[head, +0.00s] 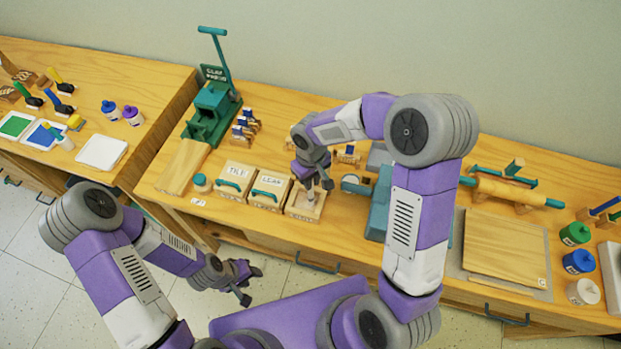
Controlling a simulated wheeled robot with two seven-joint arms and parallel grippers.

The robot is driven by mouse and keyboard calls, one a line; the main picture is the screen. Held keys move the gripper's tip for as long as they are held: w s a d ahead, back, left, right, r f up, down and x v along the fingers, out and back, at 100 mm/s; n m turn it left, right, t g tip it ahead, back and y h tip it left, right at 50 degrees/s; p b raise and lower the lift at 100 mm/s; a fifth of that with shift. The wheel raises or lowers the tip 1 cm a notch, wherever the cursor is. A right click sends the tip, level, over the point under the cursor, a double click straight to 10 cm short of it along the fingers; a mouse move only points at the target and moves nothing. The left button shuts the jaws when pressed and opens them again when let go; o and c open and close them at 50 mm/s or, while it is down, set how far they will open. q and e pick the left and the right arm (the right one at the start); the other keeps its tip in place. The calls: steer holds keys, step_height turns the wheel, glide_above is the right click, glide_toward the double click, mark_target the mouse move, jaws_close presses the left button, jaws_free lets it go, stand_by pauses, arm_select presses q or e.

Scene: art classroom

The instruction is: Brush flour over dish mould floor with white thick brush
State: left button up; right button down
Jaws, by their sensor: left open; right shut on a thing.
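The dish mould (294,210) is a small open wooden box near the front edge of the middle table, right of the lidded boxes labelled TILE (236,177) and LEAF (270,188). My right gripper (318,182) is directly above it, pointing down and shut on the brush (311,195). Only a small pale part of the brush shows, down inside the mould; whether it touches the floor cannot be told. Flour on the floor is too small to make out. My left gripper (247,284) is open and empty, low in front of the table.
A rolling pin (510,191) and wooden board (505,247) lie further right.

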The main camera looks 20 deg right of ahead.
steer(key=shift+a, duration=0.1)
steer(key=shift+w+a, duration=0.3)
steer(key=shift+a, duration=0.15)
steer(key=shift+w+a, duration=0.25)
steer(key=shift+a, duration=0.05)
steer(key=shift+w+a, duration=0.3)
steer(key=shift+a, duration=0.1)
steer(key=shift+d, duration=0.15)
